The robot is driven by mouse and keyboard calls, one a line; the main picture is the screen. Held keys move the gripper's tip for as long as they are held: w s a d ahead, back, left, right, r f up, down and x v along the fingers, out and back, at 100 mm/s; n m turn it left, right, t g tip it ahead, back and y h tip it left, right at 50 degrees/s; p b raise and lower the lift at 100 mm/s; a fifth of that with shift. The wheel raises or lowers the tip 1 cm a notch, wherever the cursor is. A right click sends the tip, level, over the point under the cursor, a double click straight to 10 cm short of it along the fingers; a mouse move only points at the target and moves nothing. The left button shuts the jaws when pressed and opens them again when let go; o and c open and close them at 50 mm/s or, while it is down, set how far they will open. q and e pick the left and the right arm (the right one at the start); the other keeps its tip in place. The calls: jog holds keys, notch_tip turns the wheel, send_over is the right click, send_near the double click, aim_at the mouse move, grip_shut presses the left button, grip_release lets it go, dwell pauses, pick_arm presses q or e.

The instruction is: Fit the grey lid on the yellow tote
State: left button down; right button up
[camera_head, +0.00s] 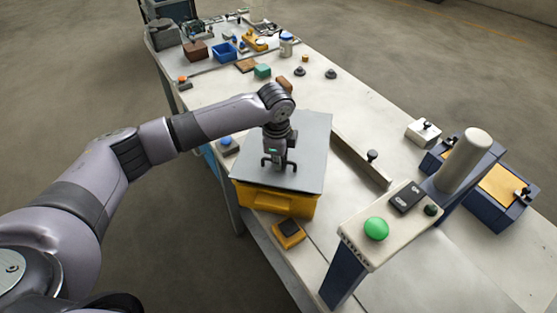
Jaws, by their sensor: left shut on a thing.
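The yellow tote (277,203) stands on the white workbench near its left edge. The flat grey lid (312,143) lies over the tote's top and hides its opening. The lid looks turned and shifted a little relative to the tote; I cannot tell whether it is seated on the rim. My left gripper (279,164) comes down from above onto the middle of the lid and is shut on its handle, which the fingers mostly hide. My right gripper is not in view.
A small yellow block (289,234) with a dark top sits in front of the tote. A post with a green button (376,229) stands to the right. A long low rail (359,160) runs beside the lid. A blue bin (224,52) and small parts lie farther back.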

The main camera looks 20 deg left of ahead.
pick_arm(q)
jog(key=shift+p, duration=0.4)
jog(key=shift+f, duration=0.5)
dwell(0.8)
jog(key=c, duration=1.7)
grip_release()
jog(key=shift+o, duration=0.2)
notch_tip(320, 180, up, 2)
jog(key=p, duration=0.3)
jog(key=shift+r, duration=2.5)
jog(key=shift+f, duration=0.1)
